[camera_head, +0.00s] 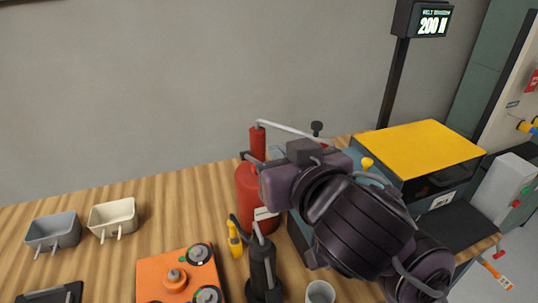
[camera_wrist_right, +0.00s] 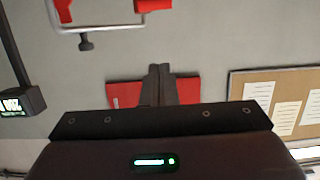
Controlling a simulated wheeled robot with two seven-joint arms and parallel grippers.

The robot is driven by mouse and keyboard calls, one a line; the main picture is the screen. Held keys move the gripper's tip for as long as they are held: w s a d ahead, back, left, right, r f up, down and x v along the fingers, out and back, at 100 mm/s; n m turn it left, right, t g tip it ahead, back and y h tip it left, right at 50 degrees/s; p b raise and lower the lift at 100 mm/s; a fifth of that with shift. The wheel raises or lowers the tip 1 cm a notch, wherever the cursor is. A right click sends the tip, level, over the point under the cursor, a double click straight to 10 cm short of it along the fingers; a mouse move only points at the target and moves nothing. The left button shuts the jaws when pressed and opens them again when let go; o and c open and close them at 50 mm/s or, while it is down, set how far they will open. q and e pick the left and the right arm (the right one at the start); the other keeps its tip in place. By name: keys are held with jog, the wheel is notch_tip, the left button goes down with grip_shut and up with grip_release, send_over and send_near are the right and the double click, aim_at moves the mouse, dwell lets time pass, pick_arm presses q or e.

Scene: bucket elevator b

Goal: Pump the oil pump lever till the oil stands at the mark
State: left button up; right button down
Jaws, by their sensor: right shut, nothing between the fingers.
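The oil pump appears to be the red cylinder (camera_head: 256,190) on the bench, with a narrow red post on top. A grey lever rod (camera_head: 290,130) runs right from the post, near a black knob (camera_head: 317,128). My right gripper (camera_head: 249,157) is shut and empty, below the rod and in front of the red post; contact cannot be told. In the right wrist view its fingers (camera_wrist_right: 160,85) are together, and a grey rod with a black knob (camera_wrist_right: 86,44) is apart from them. The oil level and mark are not visible. My left gripper is out of view.
A yellow-topped machine (camera_head: 420,150) stands right, below a display (camera_head: 430,22) reading 200. A black tool (camera_head: 262,265), yellow tool (camera_head: 235,240), grey cup (camera_head: 320,292) and orange box (camera_head: 178,275) crowd the front. Grey (camera_head: 53,231) and cream bins (camera_head: 113,217) stand left.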

jog(key=x, duration=0.9)
jog(key=shift+w+f, duration=0.15)
jog(key=shift+w, duration=0.2)
jog(key=f, duration=0.1)
jog(key=s+f+b, duration=0.1)
jog(key=shift+s+d+f, duration=0.15)
jog(key=shift+d+f, duration=0.05)
jog(key=shift+f, duration=0.15)
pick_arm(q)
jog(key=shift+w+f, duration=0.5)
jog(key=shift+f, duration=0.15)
pick_arm(e)
jog(key=shift+s+f, duration=0.3)
jog(key=shift+f, duration=0.05)
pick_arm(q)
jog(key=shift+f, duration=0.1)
pick_arm(e)
jog(key=shift+d, duration=0.1)
